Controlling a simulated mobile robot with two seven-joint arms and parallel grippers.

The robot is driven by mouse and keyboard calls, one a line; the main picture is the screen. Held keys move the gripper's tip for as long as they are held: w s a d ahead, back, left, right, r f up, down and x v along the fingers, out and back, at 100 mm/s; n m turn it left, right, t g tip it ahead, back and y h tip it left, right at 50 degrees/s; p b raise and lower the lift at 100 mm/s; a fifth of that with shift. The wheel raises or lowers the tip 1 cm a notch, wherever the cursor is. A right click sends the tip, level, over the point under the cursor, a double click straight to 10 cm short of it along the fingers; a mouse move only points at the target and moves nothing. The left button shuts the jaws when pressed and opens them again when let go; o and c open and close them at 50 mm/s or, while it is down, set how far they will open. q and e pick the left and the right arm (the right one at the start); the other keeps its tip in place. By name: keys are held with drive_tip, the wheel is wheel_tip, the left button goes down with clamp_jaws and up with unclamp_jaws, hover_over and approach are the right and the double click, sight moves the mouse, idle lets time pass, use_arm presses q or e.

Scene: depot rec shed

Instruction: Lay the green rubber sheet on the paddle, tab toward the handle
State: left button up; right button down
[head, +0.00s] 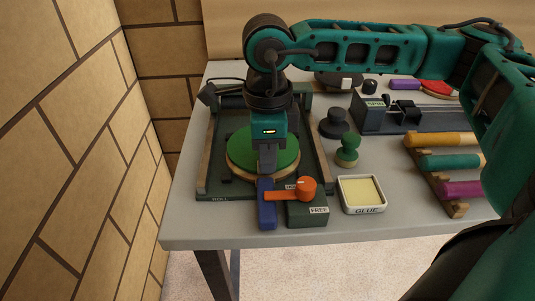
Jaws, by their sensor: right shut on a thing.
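The green rubber sheet (237,152) is a round disc over the paddle, whose wooden edge (247,178) shows beneath it at the front. The paddle's blue handle (266,213) points toward the near table edge. My right gripper (267,172) points down over the sheet's near part, on the handle side, and is shut on the sheet. The gripper hides the tab and the grip itself. I cannot tell whether the whole sheet touches the paddle. My left gripper is out of view.
The paddle sits in a dark frame (215,190) marked ROLL, with wooden side rails. An orange lever (304,189) on a block marked FREE stands right of the handle. A glue tray (361,193), a green-knobbed tool (347,150) and coloured rolls (451,162) stand farther right.

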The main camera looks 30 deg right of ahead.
use_arm(q)
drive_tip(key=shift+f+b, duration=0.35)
drive_tip(key=shift+b, duration=0.05)
use_arm(e)
drive_tip(key=shift+f, duration=0.25)
idle(0.4)
drive_tip(key=c, duration=1.2)
unclamp_jaws()
drive_tip(key=shift+o, duration=0.2)
wheel_tip(320, 180, up, 4)
drive_tip(key=shift+f, duration=0.25)
use_arm(q)
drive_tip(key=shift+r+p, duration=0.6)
drive_tip(key=shift+p, duration=0.1)
use_arm(e)
wheel_tip(320, 180, up, 10)
drive_tip(key=shift+f, duration=0.25)
